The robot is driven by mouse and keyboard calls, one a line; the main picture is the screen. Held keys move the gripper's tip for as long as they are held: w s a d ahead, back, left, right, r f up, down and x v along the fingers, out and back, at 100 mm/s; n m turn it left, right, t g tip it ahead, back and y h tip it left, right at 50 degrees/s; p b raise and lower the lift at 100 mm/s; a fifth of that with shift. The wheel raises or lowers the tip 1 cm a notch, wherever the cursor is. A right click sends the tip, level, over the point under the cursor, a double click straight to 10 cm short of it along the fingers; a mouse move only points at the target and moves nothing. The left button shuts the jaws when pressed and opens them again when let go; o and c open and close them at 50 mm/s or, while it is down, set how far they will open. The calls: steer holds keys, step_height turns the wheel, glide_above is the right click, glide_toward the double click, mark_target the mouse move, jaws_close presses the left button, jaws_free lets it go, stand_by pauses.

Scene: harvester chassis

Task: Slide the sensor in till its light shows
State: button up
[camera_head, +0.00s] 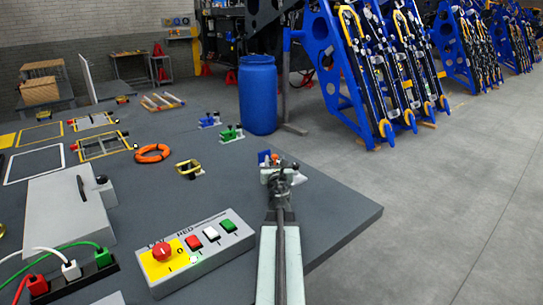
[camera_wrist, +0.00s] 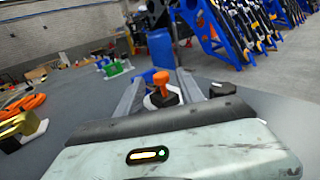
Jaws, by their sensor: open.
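My gripper (camera_head: 279,170) is out over the right part of the grey table, near its edge. In the wrist view my gripper (camera_wrist: 160,80) is open, with one finger on each side of a small orange-topped piece (camera_wrist: 161,78). That piece has a black body and a pale base; I cannot tell whether the fingers touch it. A small black piece (camera_wrist: 222,90) stands just right of the right finger. In the head view a small blue and red piece (camera_head: 265,157) shows just beyond my gripper, partly hidden by it. I cannot tell for certain which piece is the sensor, and no lit sensor light is visible.
A button box (camera_head: 195,252) stands left of my arm. A blue barrel (camera_head: 258,95) stands beyond the table (camera_head: 335,208). The table's right corner is bare.

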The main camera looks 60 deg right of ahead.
mark_target(275, 155)
steer(key=x, duration=0.6)
steer(key=shift+d, duration=0.1)
jaws_close()
